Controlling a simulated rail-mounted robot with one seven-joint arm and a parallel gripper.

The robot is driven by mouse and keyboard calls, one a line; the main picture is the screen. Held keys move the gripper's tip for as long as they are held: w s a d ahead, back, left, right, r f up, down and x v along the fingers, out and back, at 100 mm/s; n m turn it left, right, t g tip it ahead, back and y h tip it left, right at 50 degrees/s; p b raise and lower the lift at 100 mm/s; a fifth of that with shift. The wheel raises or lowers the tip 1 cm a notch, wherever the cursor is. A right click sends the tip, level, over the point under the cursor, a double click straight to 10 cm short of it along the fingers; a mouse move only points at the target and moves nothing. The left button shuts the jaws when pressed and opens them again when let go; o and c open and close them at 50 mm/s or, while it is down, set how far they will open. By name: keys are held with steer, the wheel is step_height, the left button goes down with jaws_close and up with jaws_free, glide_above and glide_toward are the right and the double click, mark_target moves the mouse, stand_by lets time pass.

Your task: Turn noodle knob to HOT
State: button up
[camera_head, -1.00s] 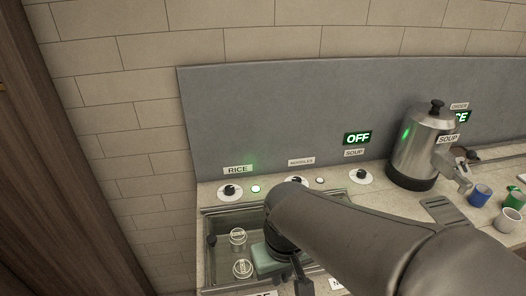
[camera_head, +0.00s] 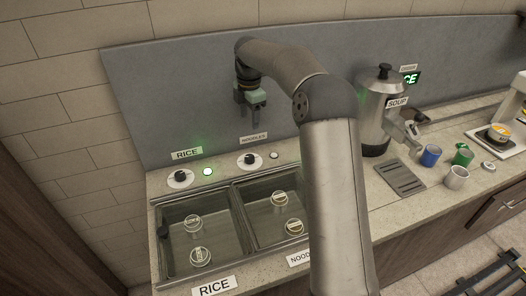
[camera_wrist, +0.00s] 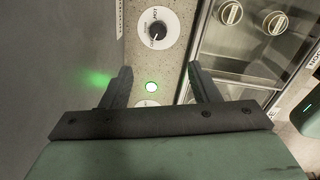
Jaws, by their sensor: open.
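The noodle knob (camera_head: 250,159) is a black knob on a white dial, on the strip behind the noodle well, below the NOODLES label (camera_head: 254,137). It also shows in the wrist view (camera_wrist: 158,30), upper middle, beyond my fingertips. Small lettering rings its dial; I cannot tell its setting. The noodle light (camera_head: 273,155) beside it looks white. My gripper (camera_head: 253,104) is open and empty, in front of the grey back panel and above the strip. In the wrist view my gripper (camera_wrist: 160,70) has its fingers apart, the lit green rice light (camera_wrist: 151,87) showing between them.
The rice knob (camera_head: 181,179) and RICE label (camera_head: 187,154) are to the left. Two wells hold round-topped containers, including one in the noodle well (camera_head: 279,199). A steel soup urn (camera_head: 384,95) and several cups stand to the right. The back panel (camera_head: 160,90) is close behind my gripper.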

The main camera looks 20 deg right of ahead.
mark_target(250, 157)
steer(key=f, duration=0.5)
steer(key=f+p, duration=0.1)
steer(key=f, duration=0.5)
steer(key=w+f+p, duration=0.1)
steer(key=f, duration=0.5)
steer(key=shift+w+a+f, duration=0.1)
steer(key=shift+a+f, duration=0.05)
steer(key=shift+f, duration=0.05)
steer(key=c, duration=1)
